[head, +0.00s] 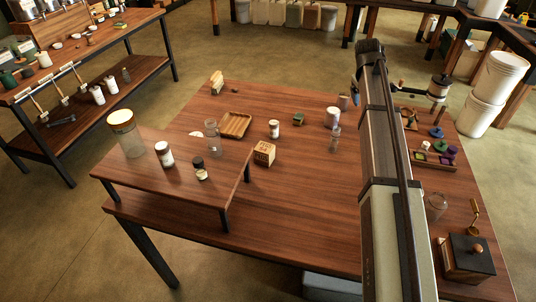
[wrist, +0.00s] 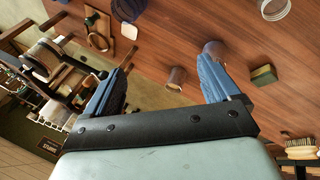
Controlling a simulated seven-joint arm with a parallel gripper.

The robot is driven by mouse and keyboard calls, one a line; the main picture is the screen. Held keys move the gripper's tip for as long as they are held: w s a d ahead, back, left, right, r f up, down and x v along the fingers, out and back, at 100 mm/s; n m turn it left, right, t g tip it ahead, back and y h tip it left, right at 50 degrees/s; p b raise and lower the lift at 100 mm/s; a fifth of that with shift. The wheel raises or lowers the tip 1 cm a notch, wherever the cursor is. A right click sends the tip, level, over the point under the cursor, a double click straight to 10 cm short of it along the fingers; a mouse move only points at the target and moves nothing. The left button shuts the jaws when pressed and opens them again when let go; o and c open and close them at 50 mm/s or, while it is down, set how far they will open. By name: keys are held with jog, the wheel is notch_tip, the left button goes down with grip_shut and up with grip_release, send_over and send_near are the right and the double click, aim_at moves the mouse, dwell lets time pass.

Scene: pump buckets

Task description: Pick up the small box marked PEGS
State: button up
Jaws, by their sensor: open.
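The small pale wooden box (head: 264,153) with dark lettering stands on the big table, just right of the raised shelf. The lettering is too small to read surely as PEGS. I do not make out this box in the wrist view. My gripper (wrist: 165,62) is open and empty, its two blue fingers spread above the table.
A wooden tray (head: 235,125), a white-labelled jar (head: 274,129), a clear jar (head: 212,137) and a clear bottle (head: 335,139) surround the box. The raised shelf (head: 150,180) carries several jars. A dark green block (head: 298,119) lies farther back. Bare table lies in front of the box.

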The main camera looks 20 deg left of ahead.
jog(key=s+a+f+n+g+y, duration=0.1)
jog(key=s+a+n, duration=0.25)
jog(key=a, duration=0.55)
jog(key=s+a+f+n+g+y, duration=0.15)
jog(key=s+a, duration=0.35)
jog(key=a, duration=0.5)
jog(key=n+g, duration=0.2)
jog(key=n, duration=0.3)
send_over(264, 147)
notch_tip(264, 147, down, 3)
jog(key=f, duration=0.7)
jog(key=shift+s+d+f, duration=0.1)
jog(key=shift+d+f, duration=0.15)
jog(key=shift+d, duration=0.05)
jog(key=shift+a+f, duration=0.2)
jog(key=shift+f, duration=2.45)
jog(key=c, duration=1.1)
jog(key=shift+o, duration=0.2)
